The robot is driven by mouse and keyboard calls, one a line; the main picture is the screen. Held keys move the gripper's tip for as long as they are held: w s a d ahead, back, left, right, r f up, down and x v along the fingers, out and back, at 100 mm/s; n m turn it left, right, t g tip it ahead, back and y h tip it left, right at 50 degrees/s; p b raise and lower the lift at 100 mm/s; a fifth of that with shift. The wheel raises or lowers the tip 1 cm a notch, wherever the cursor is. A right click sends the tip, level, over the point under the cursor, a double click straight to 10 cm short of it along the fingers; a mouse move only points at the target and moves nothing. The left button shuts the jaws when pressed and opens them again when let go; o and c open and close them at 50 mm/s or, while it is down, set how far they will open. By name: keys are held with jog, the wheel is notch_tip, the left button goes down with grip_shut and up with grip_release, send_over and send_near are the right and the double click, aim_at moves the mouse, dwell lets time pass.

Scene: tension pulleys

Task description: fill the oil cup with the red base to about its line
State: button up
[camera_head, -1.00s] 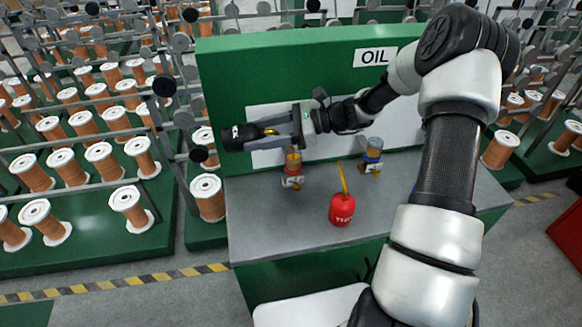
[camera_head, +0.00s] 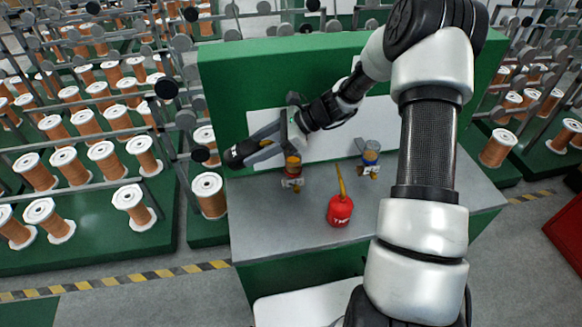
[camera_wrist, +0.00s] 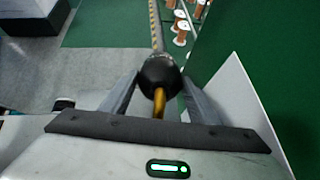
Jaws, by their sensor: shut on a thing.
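My gripper (camera_head: 258,150) is shut on a black oil can (camera_head: 238,156) at the left end of the bench, pointing left and down. In the wrist view the black can (camera_wrist: 160,73) sits between the fingers, with an amber spout toward the palm. The oil cup with the red base (camera_head: 292,172) stands on the bench just right of and below the fingers in the picture. Its upper part looks amber; its line is too small to make out. I cannot tell whether oil is flowing.
A cup with a blue band (camera_head: 371,152) stands to the right on the bench. A red can (camera_head: 340,210) with a yellow spout stands near the front. The green back panel (camera_head: 225,75) rises behind. The grey bench top (camera_head: 420,190) is clear at the right. Racks of spools (camera_head: 130,200) stand at the left.

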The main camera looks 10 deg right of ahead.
jog(key=shift+a+f+h+p, duration=0.1)
jog(key=shift+a+h+p, duration=0.2)
jog(key=shift+h+p, duration=0.5)
jog(key=shift+d+f+h, duration=0.1)
jog(key=shift+f+h, duration=0.2)
jog(key=shift+f, duration=0.1)
jog(key=shift+s+f+g+h, duration=0.1)
jog(key=shift+s+g+h, duration=0.2)
jog(key=shift+g+h, duration=0.5)
jog(key=shift+d+r+h+p, duration=0.1)
jog(key=shift+r+h+p, duration=0.25)
jog(key=shift+h, duration=0.75)
jog(key=shift+w+d+r+h, duration=0.25)
jog(key=shift+d+r+h, duration=0.15)
jog(key=shift+r+h, duration=0.15)
